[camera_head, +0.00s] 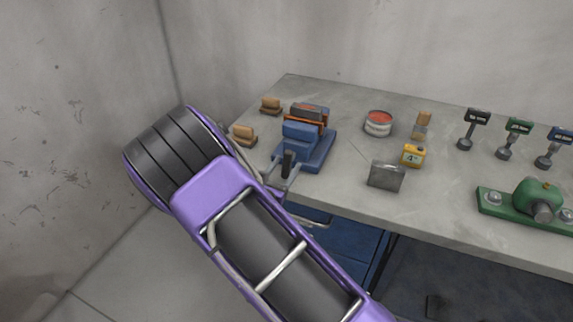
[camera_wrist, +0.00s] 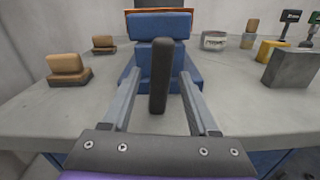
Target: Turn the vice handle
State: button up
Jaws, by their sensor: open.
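The blue vice (camera_head: 320,150) stands at the left end of the grey workbench, with an orange-edged block at its back. Its dark upright handle (camera_head: 287,163) is at its near side. In the wrist view the handle (camera_wrist: 161,82) stands upright in the middle, in front of the blue vice body (camera_wrist: 160,25). My gripper (camera_wrist: 161,76) is open, with one grey finger on each side of the handle and a visible gap on both sides. In the head view my gripper (camera_head: 284,172) reaches the handle from the front left.
Two brown brushes or blocks (camera_head: 244,136) lie left of the vice. A red-topped tin (camera_head: 378,124), a yellow box (camera_head: 413,155) and a grey metal block (camera_head: 386,175) stand to its right. A green machine (camera_head: 535,200) is farther right. A wall stands behind the bench (camera_head: 345,207).

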jog(key=shift+w+d, duration=0.15)
jog(key=shift+w, duration=0.35)
grip_shut()
jog(key=m+b, duration=0.5)
jog(key=shift+f, duration=0.3)
jog(key=m+b, duration=0.2)
jog(key=shift+b, duration=0.35)
jog(key=shift+r+m+b, duration=0.15)
jog(key=shift+m+b, duration=0.55)
jog(key=shift+r, duration=0.1)
